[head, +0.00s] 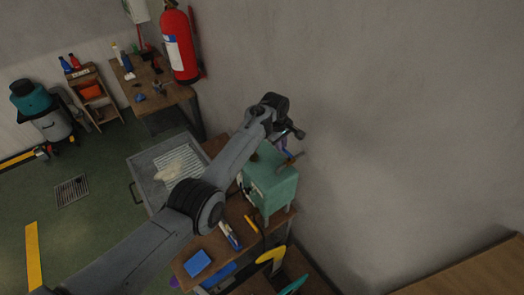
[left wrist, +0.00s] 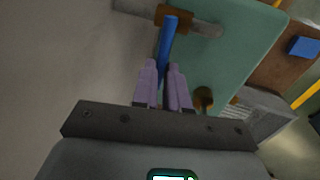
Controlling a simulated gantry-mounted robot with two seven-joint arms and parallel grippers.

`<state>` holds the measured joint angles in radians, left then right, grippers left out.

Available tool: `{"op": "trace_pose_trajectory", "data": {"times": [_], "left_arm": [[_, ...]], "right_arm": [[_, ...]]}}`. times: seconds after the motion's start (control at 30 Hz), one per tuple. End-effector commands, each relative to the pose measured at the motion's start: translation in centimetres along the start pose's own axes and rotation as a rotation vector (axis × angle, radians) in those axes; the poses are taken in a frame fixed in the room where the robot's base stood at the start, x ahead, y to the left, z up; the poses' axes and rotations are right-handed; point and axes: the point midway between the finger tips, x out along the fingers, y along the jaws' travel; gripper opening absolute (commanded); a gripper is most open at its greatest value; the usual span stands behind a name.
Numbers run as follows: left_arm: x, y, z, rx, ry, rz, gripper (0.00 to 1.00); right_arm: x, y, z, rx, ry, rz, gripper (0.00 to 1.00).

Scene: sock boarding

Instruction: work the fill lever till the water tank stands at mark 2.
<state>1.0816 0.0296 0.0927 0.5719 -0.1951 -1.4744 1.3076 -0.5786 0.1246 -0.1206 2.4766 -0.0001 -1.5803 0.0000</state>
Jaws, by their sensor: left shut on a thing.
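A green box-shaped tank (head: 272,182) stands on short legs on the wooden bench. In the left wrist view, its flat green face (left wrist: 240,60) fills the upper right. A blue lever (left wrist: 167,42) runs from a brown collar (left wrist: 176,15) on a grey pipe at the tank's edge. My left gripper (left wrist: 164,70) is shut on the lever, which lies between its two purple-grey fingers. In the head view my left gripper (head: 289,143) is at the wall side of the tank, small and partly covered by my wrist. No level mark can be read in either view.
A grey sink (head: 145,170) with a pale cloth (head: 178,164) is left of the tank. The bench holds a blue block (head: 198,263) and hand tools (head: 229,236). The bare wall (head: 400,130) is close on the right. A red extinguisher (head: 180,45) hangs behind.

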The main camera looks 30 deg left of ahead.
Motion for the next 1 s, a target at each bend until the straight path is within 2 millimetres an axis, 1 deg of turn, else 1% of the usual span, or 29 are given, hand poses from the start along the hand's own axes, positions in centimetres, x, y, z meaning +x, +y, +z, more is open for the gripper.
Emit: {"op": "trace_pose_trajectory", "data": {"times": [0.13, 0.43, 0.47, 0.6, 0.87, 1.0], "left_arm": [[0.05, 0.12, -0.17, 0.046, -0.009, -0.001, 0.00], [-0.03, 0.12, -0.22, 0.052, -0.010, 0.000, 0.00], [-0.04, 0.13, -0.22, 0.052, -0.010, 0.000, 0.18], [-0.07, 0.13, -0.24, 0.051, -0.010, 0.000, 0.39], [-0.11, 0.12, -0.29, 0.049, -0.009, 0.000, 0.39], [-0.47, 0.14, -0.29, 0.049, -0.009, 0.000, 0.39]], "right_arm": [[-0.10, 0.06, -0.14, -0.001, 0.005, 0.002, 0.39], [-0.15, 0.00, -0.04, 0.001, 0.003, 0.000, 0.39], [-0.15, -0.01, -0.04, 0.001, 0.003, -0.001, 0.39], [-0.16, -0.08, -0.04, 0.004, 0.003, -0.003, 0.39], [-0.16, -0.18, -0.06, 0.008, 0.003, -0.006, 0.39], [-0.18, -0.18, -0.07, 0.008, 0.003, -0.006, 0.39]]}}
